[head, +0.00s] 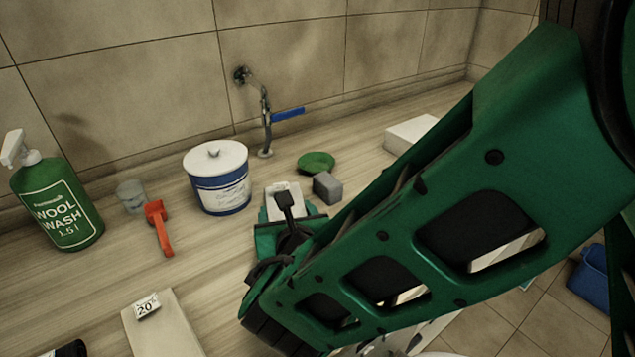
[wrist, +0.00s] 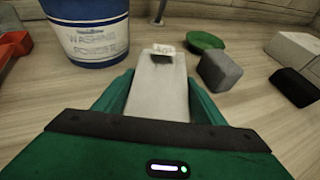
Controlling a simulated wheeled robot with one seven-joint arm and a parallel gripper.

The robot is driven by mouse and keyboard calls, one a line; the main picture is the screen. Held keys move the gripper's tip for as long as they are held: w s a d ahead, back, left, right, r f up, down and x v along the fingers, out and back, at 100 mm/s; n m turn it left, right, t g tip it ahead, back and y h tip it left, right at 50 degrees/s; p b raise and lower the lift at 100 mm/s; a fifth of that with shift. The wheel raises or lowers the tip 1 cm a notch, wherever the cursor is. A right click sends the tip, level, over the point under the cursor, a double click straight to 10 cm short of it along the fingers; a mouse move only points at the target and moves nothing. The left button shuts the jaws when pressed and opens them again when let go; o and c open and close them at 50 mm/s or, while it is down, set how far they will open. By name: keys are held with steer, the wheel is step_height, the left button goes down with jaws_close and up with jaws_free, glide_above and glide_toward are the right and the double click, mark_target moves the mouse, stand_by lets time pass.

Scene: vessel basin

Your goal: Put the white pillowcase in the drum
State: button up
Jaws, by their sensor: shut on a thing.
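My gripper (head: 288,214) is over the counter, in front of the blue-and-white tub. In the wrist view my gripper (wrist: 158,92) is shut on a pale, flat, folded piece with a small white tag at its far end. It looks like the white pillowcase (wrist: 155,75). Its far end also shows in the head view as a white patch (head: 278,190) beyond the fingers. Whether it touches the counter I cannot tell. No drum can be made out; my arm hides much of the right side.
The tub (head: 220,182), a green disc (head: 316,162) and a grey block (head: 327,187) stand near my gripper. A tap (head: 265,120) is behind. Left are a green bottle (head: 57,205), a glass (head: 131,196) and a red tool (head: 158,226). A tagged beige piece (head: 165,330) lies in front.

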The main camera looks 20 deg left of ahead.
steer(key=shift+f, duration=0.1)
steer(key=o, duration=1.2)
